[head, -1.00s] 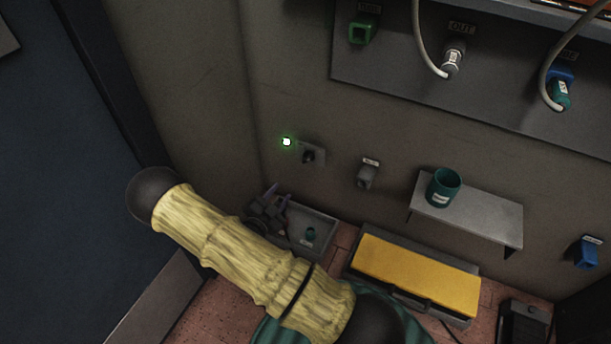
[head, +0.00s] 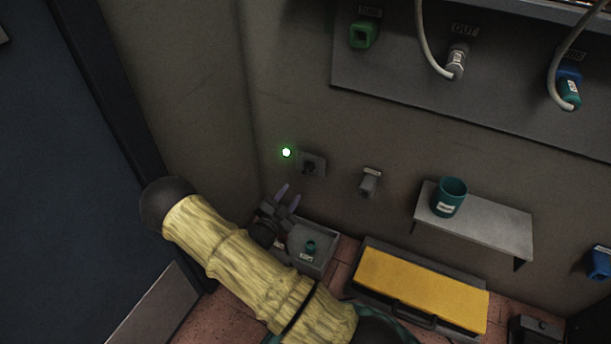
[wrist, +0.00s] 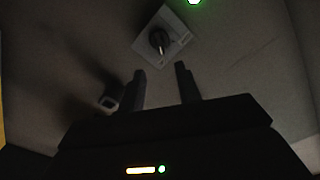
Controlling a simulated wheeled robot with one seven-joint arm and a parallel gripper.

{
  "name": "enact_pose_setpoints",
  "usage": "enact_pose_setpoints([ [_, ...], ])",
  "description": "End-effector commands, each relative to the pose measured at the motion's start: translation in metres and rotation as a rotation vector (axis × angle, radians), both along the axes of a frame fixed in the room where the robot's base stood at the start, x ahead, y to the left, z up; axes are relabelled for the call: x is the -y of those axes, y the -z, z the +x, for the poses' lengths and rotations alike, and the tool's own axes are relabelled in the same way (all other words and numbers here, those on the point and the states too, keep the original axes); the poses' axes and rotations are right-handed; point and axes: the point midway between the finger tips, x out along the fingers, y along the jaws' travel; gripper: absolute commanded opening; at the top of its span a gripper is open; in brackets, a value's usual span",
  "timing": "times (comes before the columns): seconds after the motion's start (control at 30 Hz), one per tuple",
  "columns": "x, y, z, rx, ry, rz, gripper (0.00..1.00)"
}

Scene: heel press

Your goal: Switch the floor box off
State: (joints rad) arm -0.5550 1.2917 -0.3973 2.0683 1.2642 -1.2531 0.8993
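A small wall switch (head: 312,165), a dark lever on a square plate, sits low on the wall. It also shows in the wrist view (wrist: 160,38), just ahead of my fingertips. A green lamp (head: 286,153) glows to its left and shows at the top of the wrist view (wrist: 193,1). A dark box (head: 538,328) with a small knob stands on the floor at the lower right, partly cut off. No label shows which of these is the floor box. My gripper (head: 288,193) is open and empty, below the wall switch; its fingers (wrist: 161,69) stand apart.
A grey tray (head: 325,250) lies below my gripper. A yellow-topped case (head: 420,285) with a handle is on the floor, under a shelf (head: 490,228) bearing a teal cup (head: 449,197). A small grey wall fitting (head: 370,183) is right of the switch.

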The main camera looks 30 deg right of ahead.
Motion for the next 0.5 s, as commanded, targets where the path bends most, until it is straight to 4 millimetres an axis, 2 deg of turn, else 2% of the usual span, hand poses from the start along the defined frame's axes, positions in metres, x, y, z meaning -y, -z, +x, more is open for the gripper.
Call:
enact_pose_setpoints([
  [0.5, 0.073, 0.003, 0.056, 0.003, 0.001, 0.001, 0.34],
])
